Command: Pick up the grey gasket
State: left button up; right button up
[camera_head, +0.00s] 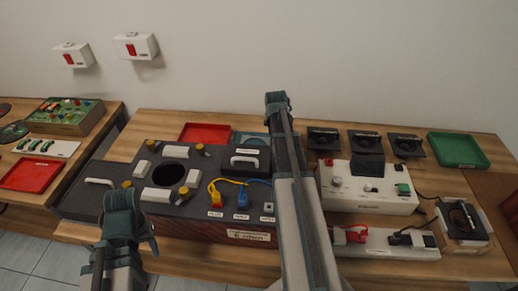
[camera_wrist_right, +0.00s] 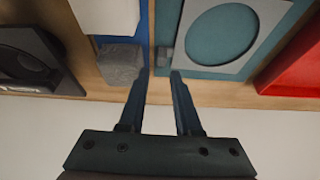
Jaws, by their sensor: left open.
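The grey gasket (camera_wrist_right: 222,30) shows in the right wrist view as a flat, light grey plate with a large round opening. It lies on a teal tray (camera_wrist_right: 265,70), whose colour shows through the opening. In the head view the teal tray (camera_head: 262,136) is partly hidden behind the black console and my right arm. My right gripper (camera_wrist_right: 160,76) is open and empty, its fingertips beside the gasket's left side in the wrist view, apart from it. My left gripper (camera_head: 128,205) is open near the front left of the console, far from the gasket.
A red tray (camera_head: 205,132) lies left of the teal one. A grey block (camera_wrist_right: 121,64) stands by a blue surface near my right fingers. The black console (camera_head: 128,165) and a white switch box (camera_head: 365,195) fill the front. Dark round-faced units (camera_head: 322,138) stand right.

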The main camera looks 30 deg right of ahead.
jog(key=b+x, duration=0.2)
jog(key=x, duration=0.1)
jog(key=b+x, duration=0.1)
jog(key=shift+s+a+f, duration=0.15)
jog(key=shift+a+f, duration=0.15)
jog(key=shift+r, duration=0.1)
grip_shut()
